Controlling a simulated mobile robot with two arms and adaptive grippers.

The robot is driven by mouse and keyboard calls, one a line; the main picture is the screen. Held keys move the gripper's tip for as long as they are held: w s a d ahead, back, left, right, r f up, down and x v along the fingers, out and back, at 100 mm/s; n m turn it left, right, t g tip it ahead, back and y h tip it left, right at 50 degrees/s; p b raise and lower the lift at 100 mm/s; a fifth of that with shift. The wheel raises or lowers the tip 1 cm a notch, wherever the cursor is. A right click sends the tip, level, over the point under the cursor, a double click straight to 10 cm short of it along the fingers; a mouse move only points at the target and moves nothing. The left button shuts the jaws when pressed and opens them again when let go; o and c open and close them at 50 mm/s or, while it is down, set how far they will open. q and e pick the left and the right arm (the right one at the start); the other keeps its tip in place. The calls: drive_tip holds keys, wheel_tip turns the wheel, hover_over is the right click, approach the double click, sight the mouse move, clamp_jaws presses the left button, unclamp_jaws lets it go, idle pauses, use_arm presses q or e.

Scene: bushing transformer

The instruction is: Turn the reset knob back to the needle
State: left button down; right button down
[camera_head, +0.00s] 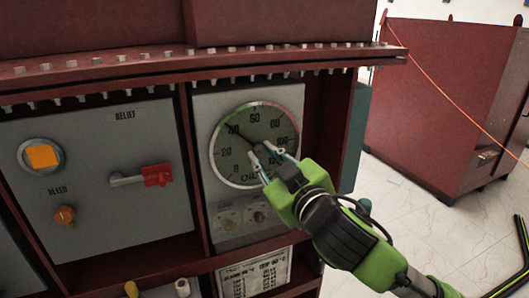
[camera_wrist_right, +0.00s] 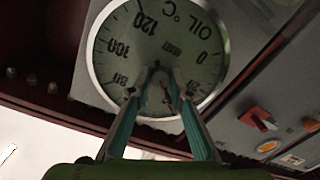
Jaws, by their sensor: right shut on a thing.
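The round oil temperature gauge (camera_head: 232,170) has a pale dial with a light rim, and it also shows upside down in the right wrist view (camera_wrist_right: 110,70). Its dark needle (camera_head: 238,134) points to the upper left, near 40. My right gripper (camera_head: 262,151) reaches in from the lower right, with its fingertips at the middle of the dial. In the right wrist view the fingers (camera_wrist_right: 160,80) converge there, shut on the reset knob. The knob is mostly hidden between the fingertips, so its setting cannot be read. My left gripper is out of view.
Left of the gauge is a panel with an orange square button (camera_head: 42,156), a red lever (camera_head: 157,174) and an orange knob (camera_head: 65,215). A red ledge (camera_head: 130,64) with bolts overhangs the gauge. A label sheet (camera_head: 255,277) is below. A red cabinet (camera_head: 430,100) stands at right.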

idle(0.5)
drive_tip(key=c, duration=1.8)
unclamp_jaws()
drive_tip(key=shift+c, duration=0.2)
drive_tip(key=v, duration=0.7)
drive_tip(key=shift+s, duration=0.25)
drive_tip(key=shift+d, duration=0.15)
